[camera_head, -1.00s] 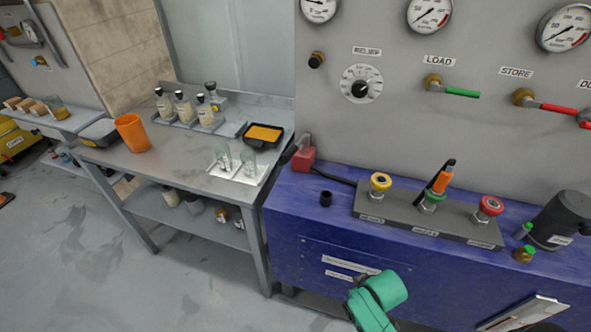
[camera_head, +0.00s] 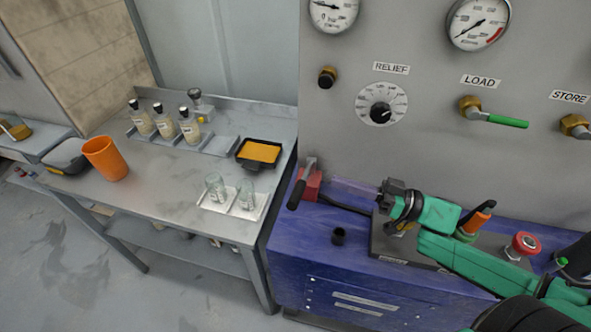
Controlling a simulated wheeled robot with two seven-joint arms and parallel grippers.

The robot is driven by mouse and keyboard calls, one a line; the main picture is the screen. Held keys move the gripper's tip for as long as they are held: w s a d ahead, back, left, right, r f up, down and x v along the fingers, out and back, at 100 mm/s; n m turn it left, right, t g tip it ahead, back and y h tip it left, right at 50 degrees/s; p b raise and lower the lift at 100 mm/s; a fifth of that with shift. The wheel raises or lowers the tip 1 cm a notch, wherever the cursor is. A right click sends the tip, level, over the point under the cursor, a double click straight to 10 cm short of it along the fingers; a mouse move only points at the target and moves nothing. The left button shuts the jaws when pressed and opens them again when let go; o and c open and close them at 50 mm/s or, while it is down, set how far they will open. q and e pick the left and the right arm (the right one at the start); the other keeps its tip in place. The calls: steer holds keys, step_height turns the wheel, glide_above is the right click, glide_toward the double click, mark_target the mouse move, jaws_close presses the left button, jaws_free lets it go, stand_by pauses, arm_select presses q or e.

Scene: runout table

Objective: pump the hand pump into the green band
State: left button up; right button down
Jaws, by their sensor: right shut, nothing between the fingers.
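A small red block with a lever and black grip (camera_head: 296,195) stands at the left end of the blue bench (camera_head: 300,245); it looks like the hand pump. The grip hangs down at its front left. My right gripper (camera_head: 392,196) is shut and empty, right of the red block and apart from it, over the left part of the grey fitting strip. It hides part of the strip. The left gauge (camera_head: 334,14) is cut by the top edge. The second gauge (camera_head: 478,22) shows a red band. I cannot make out a green band. My left gripper is out of view.
The relief dial (camera_head: 381,108) and the green-handled load valve (camera_head: 506,121) are on the grey panel. Glassware stands on the metal table (camera_head: 180,205) at left.

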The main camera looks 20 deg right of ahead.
mark_target(303, 180)
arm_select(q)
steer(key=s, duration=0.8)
arm_select(e)
steer(key=w+a+r+p, duration=0.1)
steer(key=w+a+r, duration=0.2)
steer(key=a, duration=0.5)
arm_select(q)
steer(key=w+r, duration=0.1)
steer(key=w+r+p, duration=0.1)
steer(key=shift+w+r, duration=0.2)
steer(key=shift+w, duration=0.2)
arm_select(e)
steer(key=f, duration=0.1)
steer(key=s+f, duration=0.1)
steer(key=f, duration=0.2)
steer(key=shift+s+a+f, duration=0.15)
steer(key=shift+s+f, duration=0.1)
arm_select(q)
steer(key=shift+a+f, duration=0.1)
